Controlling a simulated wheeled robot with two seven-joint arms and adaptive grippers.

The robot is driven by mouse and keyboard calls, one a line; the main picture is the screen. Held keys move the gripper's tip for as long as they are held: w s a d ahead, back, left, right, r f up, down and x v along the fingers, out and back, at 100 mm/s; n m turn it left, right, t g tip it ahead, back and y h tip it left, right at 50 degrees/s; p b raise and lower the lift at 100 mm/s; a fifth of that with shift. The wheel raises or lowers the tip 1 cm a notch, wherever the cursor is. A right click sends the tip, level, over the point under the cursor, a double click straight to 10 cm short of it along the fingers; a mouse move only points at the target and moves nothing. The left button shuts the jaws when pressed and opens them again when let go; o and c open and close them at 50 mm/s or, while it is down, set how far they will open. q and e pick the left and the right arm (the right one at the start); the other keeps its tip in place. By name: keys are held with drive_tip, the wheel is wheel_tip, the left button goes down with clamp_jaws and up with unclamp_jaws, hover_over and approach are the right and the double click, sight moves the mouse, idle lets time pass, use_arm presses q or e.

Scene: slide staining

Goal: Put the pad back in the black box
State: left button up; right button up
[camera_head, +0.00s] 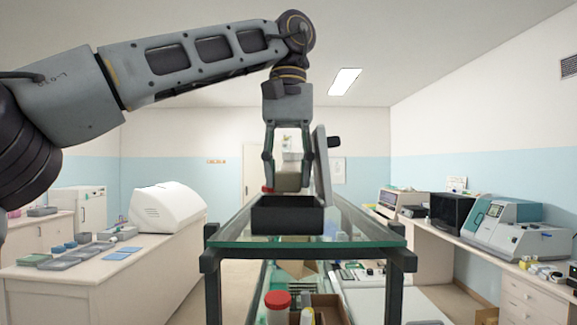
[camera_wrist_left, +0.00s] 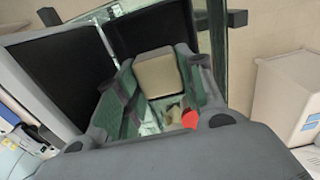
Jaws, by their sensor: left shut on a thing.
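The beige pad (camera_head: 287,181) is between the fingers of my left gripper (camera_head: 287,184), which is shut on it. It hangs just above the open black box (camera_head: 287,216), over its opening. The box stands on the glass top, and its hinged lid (camera_head: 322,166) stands up on the right side, close to the right finger. In the left wrist view the pad (camera_wrist_left: 157,74) sits between the fingertips, with the dark box interior (camera_wrist_left: 147,31) beyond and the lid (camera_wrist_left: 52,75) at the left. My right gripper is not in view.
The glass table top (camera_head: 228,232) is bare left of the box. A small red thing (camera_head: 267,189) shows by the left fingertip; I cannot tell what it belongs to. A red-capped jar (camera_head: 278,300) stands on the level below. Benches with instruments line both sides.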

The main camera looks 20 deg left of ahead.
sight(288, 189)
use_arm(q)
drive_tip(key=shift+f+b, duration=0.9)
drive_tip(key=shift+f, duration=0.8)
drive_tip(key=o, duration=1.1)
drive_tip(key=shift+c, duration=0.2)
drive_tip(key=shift+r, duration=0.15)
drive_tip(key=shift+r+p, duration=1.05)
drive_tip(key=shift+r, duration=0.8)
